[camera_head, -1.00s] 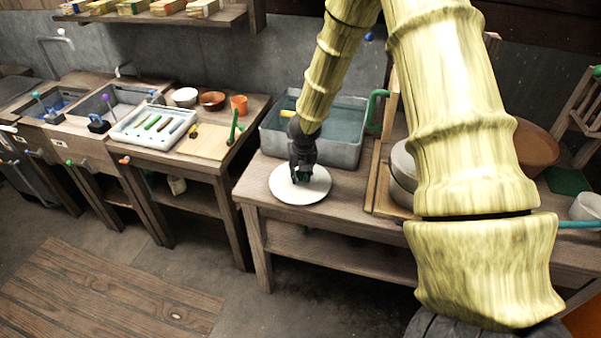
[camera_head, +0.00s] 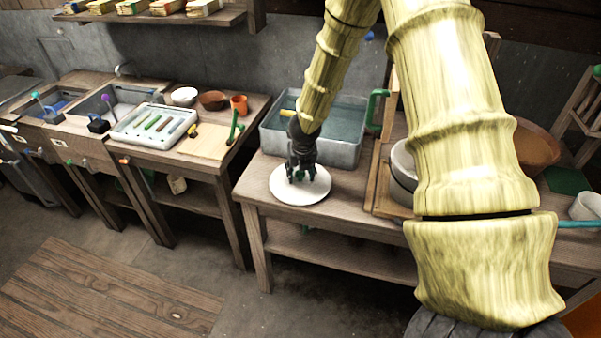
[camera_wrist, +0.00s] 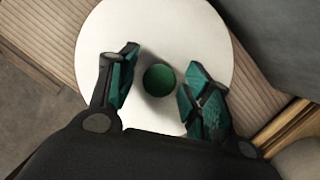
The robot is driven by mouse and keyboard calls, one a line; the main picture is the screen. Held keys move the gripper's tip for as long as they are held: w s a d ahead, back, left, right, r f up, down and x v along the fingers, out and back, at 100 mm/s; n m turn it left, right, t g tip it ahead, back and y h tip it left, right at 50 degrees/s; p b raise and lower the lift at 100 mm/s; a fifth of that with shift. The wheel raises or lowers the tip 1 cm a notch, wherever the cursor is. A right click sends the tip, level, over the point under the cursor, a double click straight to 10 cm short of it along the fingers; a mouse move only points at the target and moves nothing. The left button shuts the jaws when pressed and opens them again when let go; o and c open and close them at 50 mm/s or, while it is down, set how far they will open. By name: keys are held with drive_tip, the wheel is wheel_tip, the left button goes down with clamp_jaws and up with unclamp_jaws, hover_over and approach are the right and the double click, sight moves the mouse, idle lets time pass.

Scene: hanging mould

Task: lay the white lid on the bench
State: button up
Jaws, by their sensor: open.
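The white lid (camera_head: 312,192) is a round disc lying flat on the wooden bench (camera_head: 256,190), near its left front corner and in front of the grey basin. In the wrist view the lid (camera_wrist: 115,45) has a round green knob (camera_wrist: 159,80) at its middle. My gripper (camera_head: 299,176) is right over the lid. In the wrist view my gripper (camera_wrist: 158,82) is open, with one green-padded finger on each side of the knob and a gap between each finger and the knob. In the head view the gripper hides the knob.
The grey basin of water (camera_head: 345,152) stands just behind the lid. A wooden frame (camera_head: 378,196) and a round grey pot (camera_head: 402,172) stand to the right. Another bench to the left bears a white tray (camera_head: 128,138). Bare bench shows left of the lid.

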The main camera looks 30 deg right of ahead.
sight(302, 187)
drive_tip(key=v, duration=1.2)
